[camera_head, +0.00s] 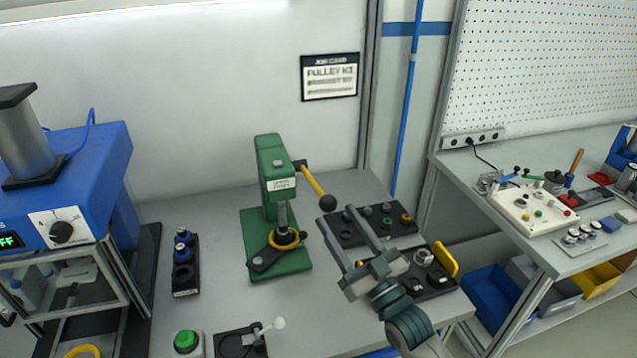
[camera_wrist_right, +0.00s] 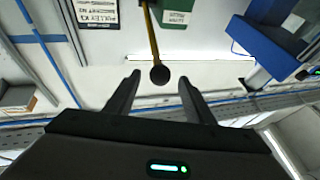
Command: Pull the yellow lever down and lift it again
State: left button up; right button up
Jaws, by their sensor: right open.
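The yellow lever (camera_head: 314,181) with a round black knob (camera_head: 327,202) slants down to the right from the head of the green press (camera_head: 272,180). My right gripper (camera_head: 338,216) is open and empty, its two fingertips just by the knob. In the right wrist view the yellow lever (camera_wrist_right: 152,38) hangs from the top of the picture and its knob shows between the open fingertips; I cannot tell how deep it sits between them. My left gripper is not in view.
A black tray with coloured parts (camera_head: 375,237) and a black fixture with a yellow handle (camera_head: 445,262) lie by my right arm. A black holder (camera_head: 185,280), a green button (camera_head: 186,341) and a blue machine (camera_head: 100,165) stand left of the press.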

aim_at(313, 184)
jog(key=p+x, duration=0.3)
jog(key=x, duration=0.6)
jog(key=shift+w+a+r, duration=0.1)
grip_shut()
